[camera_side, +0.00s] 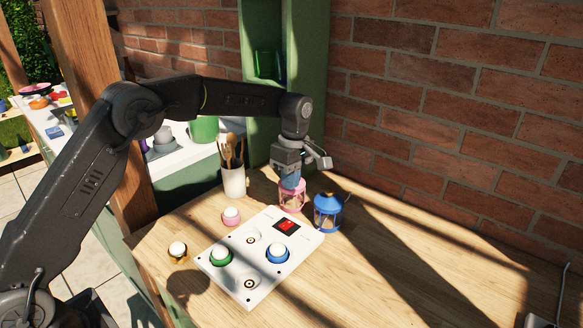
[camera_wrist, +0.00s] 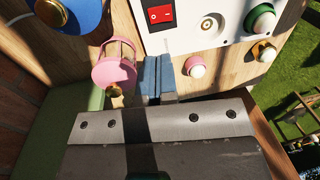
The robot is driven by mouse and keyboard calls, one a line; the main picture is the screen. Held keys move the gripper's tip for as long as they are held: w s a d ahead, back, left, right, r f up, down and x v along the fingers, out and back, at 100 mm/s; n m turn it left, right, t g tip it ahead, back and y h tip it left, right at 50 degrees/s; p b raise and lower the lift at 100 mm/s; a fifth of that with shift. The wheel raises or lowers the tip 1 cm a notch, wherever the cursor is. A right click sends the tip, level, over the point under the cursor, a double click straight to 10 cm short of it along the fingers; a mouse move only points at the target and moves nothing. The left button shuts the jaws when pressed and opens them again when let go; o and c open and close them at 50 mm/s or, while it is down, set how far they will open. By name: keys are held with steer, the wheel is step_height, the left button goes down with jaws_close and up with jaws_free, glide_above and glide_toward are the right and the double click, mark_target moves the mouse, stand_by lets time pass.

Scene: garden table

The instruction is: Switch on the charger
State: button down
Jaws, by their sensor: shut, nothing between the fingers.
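The charger is a white panel (camera_side: 222,257) lying on the table, with a red rocker switch (camera_side: 287,226) in a black frame near its far corner. The switch also shows at the top of the wrist view (camera_wrist: 160,14), with white marks on it; I cannot tell which side is pressed. A green-based bulb (camera_side: 221,254) and a blue-based bulb (camera_side: 277,253) sit on the panel, beside ring-shaped sockets. My gripper (camera_side: 291,182) is shut and empty, above the table behind the panel. In the wrist view its fingertips (camera_wrist: 158,62) lie just short of the panel's edge, apart from the switch.
A pink lantern (camera_side: 292,197) stands close to my fingers, with a blue lantern (camera_side: 328,212) to its right. A pink-based bulb (camera_side: 231,216) and a gold-based bulb (camera_side: 178,251) stand left of the panel. A utensil pot (camera_side: 233,181) stands behind. The table's right side is mostly clear.

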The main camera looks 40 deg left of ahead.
mark_target(283, 226)
steer(key=r, duration=0.3)
steer(key=shift+w+r, duration=0.2)
steer(key=shift+s, duration=0.7)
steer(key=f, duration=0.4)
steer(key=s+f, duration=0.1)
steer(key=f, duration=0.9)
steer(key=shift+s, duration=0.35)
